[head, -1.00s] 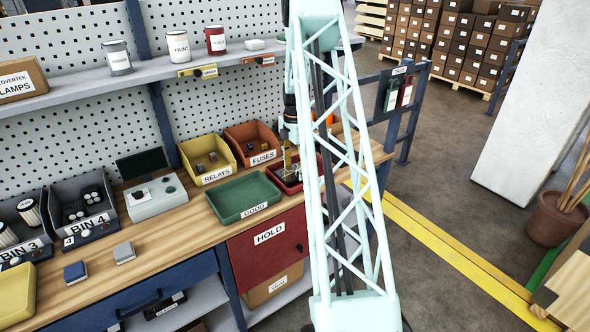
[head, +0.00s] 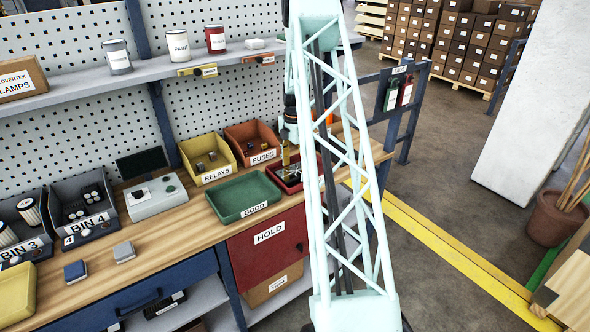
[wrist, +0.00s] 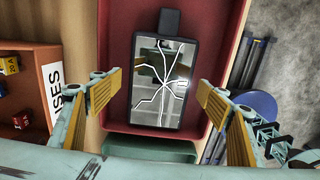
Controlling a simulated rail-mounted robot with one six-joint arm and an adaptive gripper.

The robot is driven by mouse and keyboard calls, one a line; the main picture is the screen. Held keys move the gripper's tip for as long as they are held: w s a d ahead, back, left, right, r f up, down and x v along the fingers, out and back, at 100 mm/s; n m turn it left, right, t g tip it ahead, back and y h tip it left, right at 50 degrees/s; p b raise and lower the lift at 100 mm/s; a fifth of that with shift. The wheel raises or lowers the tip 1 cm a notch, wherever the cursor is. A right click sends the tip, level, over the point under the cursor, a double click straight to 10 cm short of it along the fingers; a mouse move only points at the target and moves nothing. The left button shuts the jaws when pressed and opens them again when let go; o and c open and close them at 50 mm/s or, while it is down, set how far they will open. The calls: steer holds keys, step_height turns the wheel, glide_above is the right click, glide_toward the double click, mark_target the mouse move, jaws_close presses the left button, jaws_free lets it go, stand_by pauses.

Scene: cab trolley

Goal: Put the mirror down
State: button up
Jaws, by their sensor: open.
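The mirror (wrist: 147,82) has a dark frame, a short dark stem and cracked glass. In the wrist view it lies glass up in the red tray (wrist: 206,12), on the tray's floor. It shows small and partly hidden in the red tray in the head view (head: 289,176). My gripper (wrist: 160,88) is open, with one yellow-padded finger on each side of the mirror and clear gaps between. In the head view my gripper (head: 286,153) is over the red tray, partly behind my own arm.
A green tray marked GOOD (head: 244,196) stands left of the red tray. An orange FUSES bin (head: 252,140) and a yellow RELAYS bin (head: 206,158) stand behind.

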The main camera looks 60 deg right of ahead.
mark_target(295, 170)
steer(key=shift+r, duration=0.15)
step_height(295, 170, up, 12)
stand_by(0.7)
stand_by(0.8)
